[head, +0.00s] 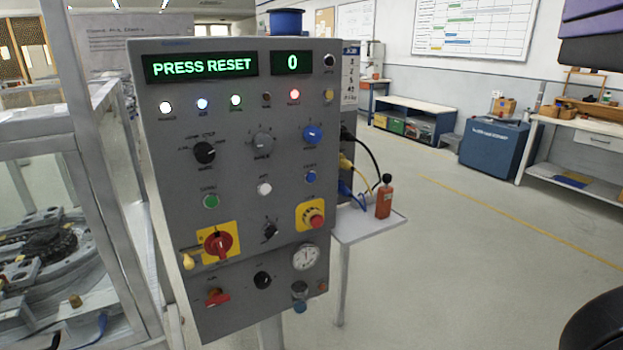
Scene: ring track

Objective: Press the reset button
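A grey control panel (180,130) stands upright in the middle left of the head view. A red mushroom button (316,218) sits on a yellow plate at lower right. My gripper is not in view.
A red rotary switch (218,244), several knobs and a gauge (305,257) crowd the lower panel. A side shelf (375,227) holds an orange bottle (384,199) near cables. A metal frame (95,150) stands close at left.

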